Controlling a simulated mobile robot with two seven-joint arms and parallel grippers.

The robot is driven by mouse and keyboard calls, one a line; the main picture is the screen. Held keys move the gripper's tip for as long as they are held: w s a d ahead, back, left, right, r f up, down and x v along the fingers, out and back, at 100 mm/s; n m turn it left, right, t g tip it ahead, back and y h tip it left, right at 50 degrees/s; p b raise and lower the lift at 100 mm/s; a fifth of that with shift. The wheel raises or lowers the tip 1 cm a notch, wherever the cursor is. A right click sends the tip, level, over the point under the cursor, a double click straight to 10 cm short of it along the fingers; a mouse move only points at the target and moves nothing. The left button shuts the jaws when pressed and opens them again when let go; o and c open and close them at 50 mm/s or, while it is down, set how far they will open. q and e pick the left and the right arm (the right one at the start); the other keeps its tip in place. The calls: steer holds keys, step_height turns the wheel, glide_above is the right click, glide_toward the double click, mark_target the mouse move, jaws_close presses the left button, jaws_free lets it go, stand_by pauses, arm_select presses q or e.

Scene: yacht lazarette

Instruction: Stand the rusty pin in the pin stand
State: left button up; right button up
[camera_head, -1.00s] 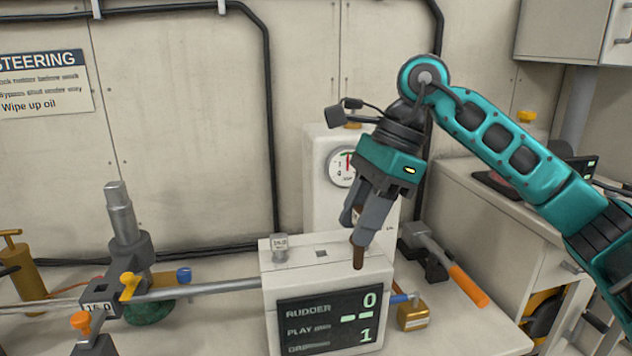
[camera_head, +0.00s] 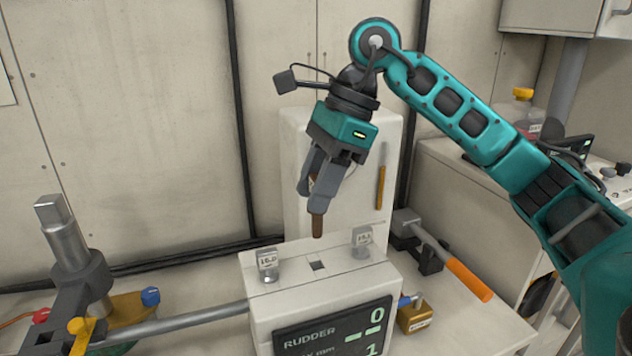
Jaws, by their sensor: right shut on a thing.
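My right gripper (camera_head: 318,190) is shut on the rusty pin (camera_head: 317,226), a brown rod that points down from the fingers. The pin looks nearly upright; its upper part is hidden between the fingers. Below it is a white box with a dark rudder display (camera_head: 262,292), which seems to be the pin stand. Its top has a small dark square hole (camera_head: 318,265). The pin's lower end appears just above this hole in the picture, apart from it. Grey tagged pieces stand left (camera_head: 267,264) and right (camera_head: 361,242) of the hole. My left gripper is not in view.
A tall white housing (camera_head: 295,150) stands behind the box. At left are a metal shaft (camera_head: 64,235) and a long grey bar (camera_head: 180,323).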

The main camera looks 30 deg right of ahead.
mark_target(316, 236)
steer(key=shift+f+b, duration=0.65)
steer(key=shift+f, duration=0.2)
step_height(316, 236, down, 3)
steer(key=shift+r+b, duration=0.15)
steer(key=shift+b, duration=0.95)
arm_select(q)
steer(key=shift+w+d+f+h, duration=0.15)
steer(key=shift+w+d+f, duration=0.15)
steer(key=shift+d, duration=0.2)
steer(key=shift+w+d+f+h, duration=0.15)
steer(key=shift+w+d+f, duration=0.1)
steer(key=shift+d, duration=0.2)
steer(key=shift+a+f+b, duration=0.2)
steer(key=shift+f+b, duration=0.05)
steer(key=shift+b, duration=0.05)
arm_select(e)
steer(key=shift+f, duration=0.45)
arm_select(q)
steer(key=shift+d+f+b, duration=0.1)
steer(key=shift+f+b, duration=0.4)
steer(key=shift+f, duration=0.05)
arm_select(e)
steer(key=shift+f, duration=0.7)
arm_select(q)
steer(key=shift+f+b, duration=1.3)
arm_select(e)
steer(key=shift+f, duration=1.7)
steer(key=o, duration=1.2)
